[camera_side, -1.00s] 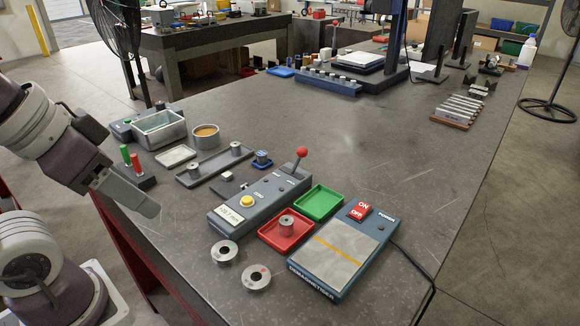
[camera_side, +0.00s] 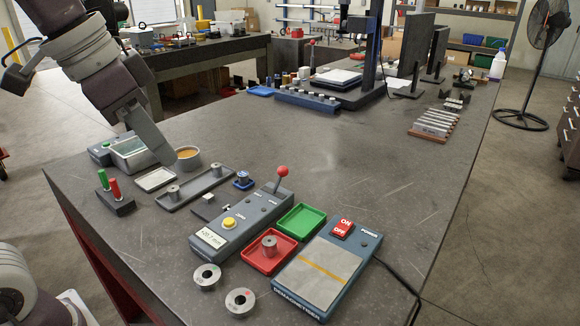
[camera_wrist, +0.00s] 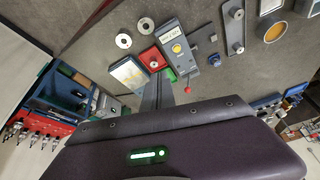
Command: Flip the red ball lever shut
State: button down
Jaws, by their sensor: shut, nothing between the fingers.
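The red ball lever (camera_side: 282,172) stands up from the far end of a blue-grey control box (camera_side: 240,226), its thin rod leaning slightly right. The box has a yellow button and a white display. In the wrist view the red ball (camera_wrist: 187,90) shows just right of my gripper's fingers (camera_wrist: 157,92), with the box (camera_wrist: 180,50) above it. In the side view my gripper (camera_side: 168,160) is shut and empty, pointing down over the trays at the left, well apart from the lever.
A red tray (camera_side: 257,265) holding a metal ring part, a green tray (camera_side: 301,221) and a demagnetiser (camera_side: 330,270) lie beside the box. Two loose rings (camera_side: 207,277) lie in front. A red-and-green-handled stand (camera_side: 116,200) and a round cup (camera_side: 188,158) are near my gripper. The table's middle is clear.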

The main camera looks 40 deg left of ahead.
jog(key=w+r+m+g, duration=0.15)
jog(key=w+m, duration=0.25)
jog(key=w, duration=0.7)
jog(key=m+g, duration=0.2)
jog(key=m, duration=0.3)
send_over(278, 181)
jog(key=s+d, duration=0.3)
jog(key=d, duration=0.1)
notch_tip(278, 181, down, 3)
jog(key=w+d+f+m, duration=0.1)
jog(key=w+f+m, duration=0.2)
jog(key=w+f, duration=0.1)
jog(key=shift+d+f+m+h, duration=0.3)
jog(key=shift+d+h, duration=0.1)
notch_tip(278, 181, down, 9)
jog(key=a, duration=0.2)
jog(key=shift+a, duration=0.2)
jog(key=shift+s, duration=0.1)
